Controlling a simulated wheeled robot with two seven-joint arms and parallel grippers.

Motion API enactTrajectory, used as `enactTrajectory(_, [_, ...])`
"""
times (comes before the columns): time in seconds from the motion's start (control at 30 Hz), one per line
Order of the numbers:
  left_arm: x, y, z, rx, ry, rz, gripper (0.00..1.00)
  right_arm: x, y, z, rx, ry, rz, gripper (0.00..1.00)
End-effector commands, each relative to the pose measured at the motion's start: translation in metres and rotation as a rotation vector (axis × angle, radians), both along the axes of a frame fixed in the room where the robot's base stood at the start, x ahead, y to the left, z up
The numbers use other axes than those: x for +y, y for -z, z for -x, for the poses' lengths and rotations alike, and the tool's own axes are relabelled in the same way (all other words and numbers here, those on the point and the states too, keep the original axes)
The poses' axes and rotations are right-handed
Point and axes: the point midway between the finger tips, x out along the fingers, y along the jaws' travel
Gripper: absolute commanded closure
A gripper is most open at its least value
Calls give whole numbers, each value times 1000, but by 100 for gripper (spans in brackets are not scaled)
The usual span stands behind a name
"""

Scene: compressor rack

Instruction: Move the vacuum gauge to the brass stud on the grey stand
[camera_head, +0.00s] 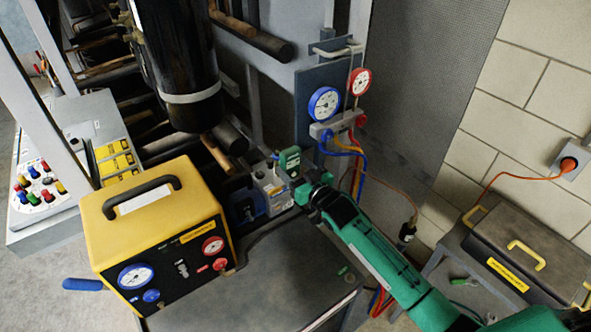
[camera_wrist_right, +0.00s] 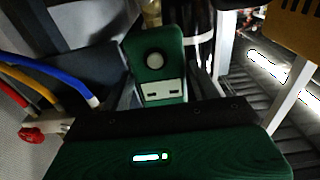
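The vacuum gauge looks to be the small green block (camera_head: 289,158) at the top of the grey and blue pump (camera_head: 268,191) in the head view. In the right wrist view the green gauge (camera_wrist_right: 154,50) shows a round white spot and a pale lower part with two dark slots. My right gripper (camera_head: 303,182) is at the gauge, with a dark finger on each side of it in the wrist view (camera_wrist_right: 162,88). I cannot tell whether the fingers press on it. My left gripper is not in view. I cannot make out the brass stud or tell which stand is meant.
A yellow unit (camera_head: 150,222) with dials stands left of the pump. A gauge manifold (camera_head: 338,130) with coloured hoses hangs behind my right arm. A dark case (camera_head: 520,248) sits on a grey table at the right. The dark tabletop (camera_head: 285,262) in front is mostly clear.

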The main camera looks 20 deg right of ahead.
Motion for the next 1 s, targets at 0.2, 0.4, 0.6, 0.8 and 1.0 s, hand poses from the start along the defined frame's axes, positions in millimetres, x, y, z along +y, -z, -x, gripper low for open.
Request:
enactTrajectory(0.2, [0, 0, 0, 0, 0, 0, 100, 0, -1, 0, -2, 0, -1, 54])
enactTrajectory(0.4, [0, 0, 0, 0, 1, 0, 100, 0, -1, 0, -2, 0, -1, 82])
enactTrajectory(0.6, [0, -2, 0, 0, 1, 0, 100, -1, -1, 2, -2, 0, -1, 82])
enactTrajectory(0.8, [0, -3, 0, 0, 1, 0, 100, -2, 0, 5, 0, 0, 0, 82])
enactTrajectory(1.0, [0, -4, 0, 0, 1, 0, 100, -3, 1, 9, 2, 0, 1, 82])
